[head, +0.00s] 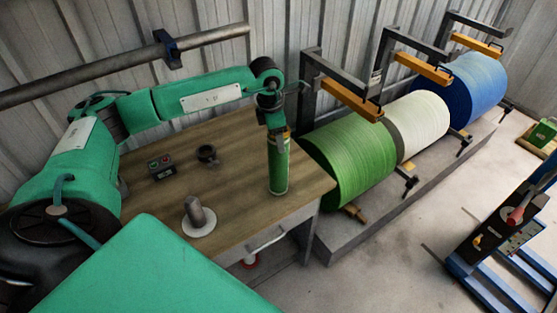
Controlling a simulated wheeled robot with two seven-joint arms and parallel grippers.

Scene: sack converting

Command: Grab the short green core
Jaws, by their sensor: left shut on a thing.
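The short green core (279,169) is a slim green cylinder standing upright at the right end of the wooden table (235,219). My left gripper (277,130) comes down over it from above and is shut on its upper end. The gripper's fingertips are small and partly merge with the top of the core. I cannot tell whether the core's base touches the table. My right gripper is not in view.
On the table are a grey peg on a white round base (197,217), a small dark box with buttons (161,167) and a black ring-like part (207,154). Large green (350,160), white (417,125) and blue (475,90) rolls stand right of the table. A blue pallet truck (505,230) is at far right.

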